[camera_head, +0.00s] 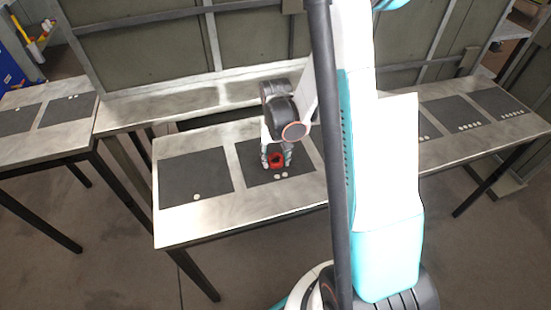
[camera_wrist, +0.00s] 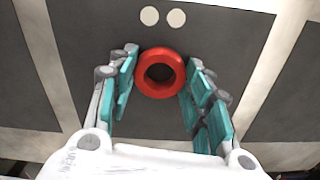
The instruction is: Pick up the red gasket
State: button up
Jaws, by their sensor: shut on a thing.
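The red gasket (camera_head: 276,160) is a thick ring over the dark mat (camera_head: 252,154) with two pale dots, on the middle table. In the wrist view the red gasket (camera_wrist: 160,73) sits between the fingertips, its round hole facing the camera. My gripper (camera_head: 277,158) reaches down over this mat and is shut on the gasket. In the wrist view, the teal finger pads of my gripper (camera_wrist: 159,82) are on both sides of the ring. I cannot tell whether the gasket touches the mat.
Another dark mat (camera_head: 195,178) with one pale dot lies on the left of the same table (camera_head: 215,228). More tables with dark mats stand at the left (camera_head: 68,110) and right (camera_head: 475,110). A metal-framed panel wall rises behind. No other loose object shows near the gasket.

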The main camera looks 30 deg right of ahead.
jog(key=shift+r, duration=0.1)
notch_tip(320, 180, up, 19)
jog(key=p, duration=0.7)
jog(key=w+a+f+n+b, duration=0.1)
jog(key=w+a+f+n, duration=0.1)
jog(key=a+f, duration=0.4)
jog(key=w+a+f+n+b, duration=0.1)
jog(key=w+a+f+n, duration=0.2)
jog(key=a, duration=0.5)
notch_tip(320, 180, up, 10)
jog(key=f+m+p, duration=0.1)
jog(key=m+p, duration=0.3)
jog(key=m, duration=0.1)
send_over(276, 158)
jog(key=w, duration=0.3)
jog(key=f+b, duration=0.2)
jog(key=f, duration=0.4)
jog(key=f+b, duration=0.1)
jog(key=f, duration=0.5)
jog(key=f+b, duration=0.2)
jog(key=f, duration=0.5)
jog(key=shift+s+d+b, duration=0.2)
jog(key=shift+d+b, duration=0.1)
jog(key=shift+b, duration=0.05)
jog(key=shift+f, duration=0.15)
jog(key=o, duration=1.1)
